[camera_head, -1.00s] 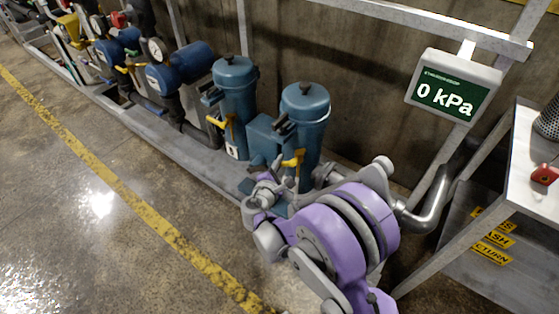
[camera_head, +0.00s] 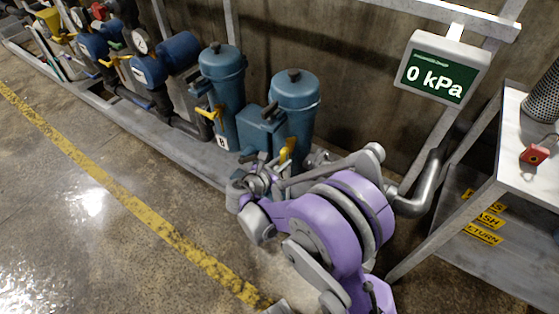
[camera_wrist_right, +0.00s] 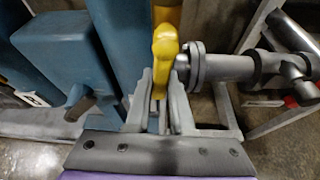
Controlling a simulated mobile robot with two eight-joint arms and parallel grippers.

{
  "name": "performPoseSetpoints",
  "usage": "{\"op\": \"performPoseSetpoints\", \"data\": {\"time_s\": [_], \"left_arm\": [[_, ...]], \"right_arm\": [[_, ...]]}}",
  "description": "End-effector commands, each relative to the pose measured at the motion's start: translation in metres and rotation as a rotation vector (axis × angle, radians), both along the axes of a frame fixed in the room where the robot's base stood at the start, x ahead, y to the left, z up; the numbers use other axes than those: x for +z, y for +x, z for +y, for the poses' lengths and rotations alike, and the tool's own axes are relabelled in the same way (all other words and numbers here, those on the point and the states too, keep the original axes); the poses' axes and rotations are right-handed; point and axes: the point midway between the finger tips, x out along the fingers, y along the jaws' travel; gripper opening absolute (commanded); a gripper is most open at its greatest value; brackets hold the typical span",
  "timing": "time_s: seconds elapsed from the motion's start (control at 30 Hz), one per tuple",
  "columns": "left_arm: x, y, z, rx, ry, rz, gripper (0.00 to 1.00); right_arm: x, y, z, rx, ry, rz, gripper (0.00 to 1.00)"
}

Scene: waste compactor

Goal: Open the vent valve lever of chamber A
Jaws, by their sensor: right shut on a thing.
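Two blue-green canister chambers stand side by side in the head view. The left chamber (camera_head: 222,75) carries a plate that seems to read B; I see no letter on the right chamber (camera_head: 296,95). A yellow valve lever (camera_head: 287,150) shows low on the right chamber, standing fairly upright. My right gripper (camera_head: 258,180) is low in front of this chamber. In the right wrist view the yellow lever (camera_wrist_right: 163,50) sits between the two grey fingers of the right gripper (camera_wrist_right: 162,80), which is shut on it. My left gripper is out of view.
A green display (camera_head: 437,78) reads 0 kPa. A metal pipe (camera_head: 415,198) bends up right of my arm. A white-topped bench (camera_head: 520,165) with a red object stands at the right. Open floor lies to the left, crossed by a yellow line.

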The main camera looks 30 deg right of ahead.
Motion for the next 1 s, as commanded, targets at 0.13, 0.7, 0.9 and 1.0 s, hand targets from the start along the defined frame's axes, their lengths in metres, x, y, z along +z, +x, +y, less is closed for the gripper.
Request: {"op": "performPoseSetpoints", "data": {"time_s": [0.13, 0.7, 0.9, 1.0], "left_arm": [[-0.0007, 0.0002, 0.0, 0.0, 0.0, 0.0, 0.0], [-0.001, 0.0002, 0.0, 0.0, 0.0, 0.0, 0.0], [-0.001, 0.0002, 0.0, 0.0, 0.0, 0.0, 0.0], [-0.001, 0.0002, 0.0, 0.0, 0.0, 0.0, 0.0]], "right_arm": [[-0.0005, -0.0027, -0.0007, 0.0, -0.021, 0.051, 0.0], [-0.0003, -0.0054, -0.002, -0.001, -0.039, 0.094, 0.0], [-0.0002, -0.0051, -0.002, 0.0, -0.039, 0.093, 0.44], [-0.0001, -0.005, -0.002, -0.001, -0.039, 0.092, 0.51]]}}
